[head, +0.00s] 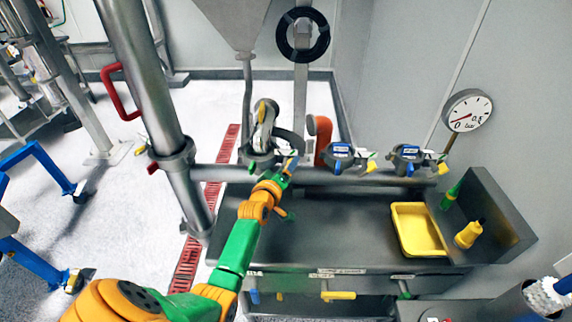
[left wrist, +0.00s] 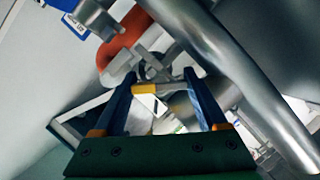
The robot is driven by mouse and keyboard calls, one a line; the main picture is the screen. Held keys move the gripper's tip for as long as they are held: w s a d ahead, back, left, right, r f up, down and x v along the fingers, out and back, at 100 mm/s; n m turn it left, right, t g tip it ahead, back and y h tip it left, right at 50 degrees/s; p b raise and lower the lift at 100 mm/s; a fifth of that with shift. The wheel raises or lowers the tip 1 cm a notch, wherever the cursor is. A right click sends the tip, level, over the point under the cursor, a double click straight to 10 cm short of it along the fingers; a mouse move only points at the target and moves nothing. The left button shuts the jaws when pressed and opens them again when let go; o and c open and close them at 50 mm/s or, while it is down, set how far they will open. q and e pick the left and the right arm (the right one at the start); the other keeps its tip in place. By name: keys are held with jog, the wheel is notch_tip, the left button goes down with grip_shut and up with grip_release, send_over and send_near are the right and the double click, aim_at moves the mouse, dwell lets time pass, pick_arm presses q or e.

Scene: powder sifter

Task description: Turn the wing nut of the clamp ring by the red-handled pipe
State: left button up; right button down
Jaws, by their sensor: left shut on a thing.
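My left gripper (head: 289,162) is at the dark clamp ring (head: 258,158) on the horizontal pipe, just left of the orange-red handle (head: 323,140). In the head view the gripper hides the wing nut. My right gripper is in neither view.
Two more clamps (head: 343,158) (head: 408,158) sit along the pipe to the right. A thick upright pipe (head: 150,85) with a red handle (head: 116,88) stands left. A gauge (head: 467,109) is at right.

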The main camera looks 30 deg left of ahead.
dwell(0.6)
pick_arm(q)
jog(key=o, duration=1.3)
jog(key=shift+s+d, duration=0.1)
jog(key=shift+s, duration=0.3)
jog(key=v, duration=0.6)
jog(key=shift+r, duration=0.2)
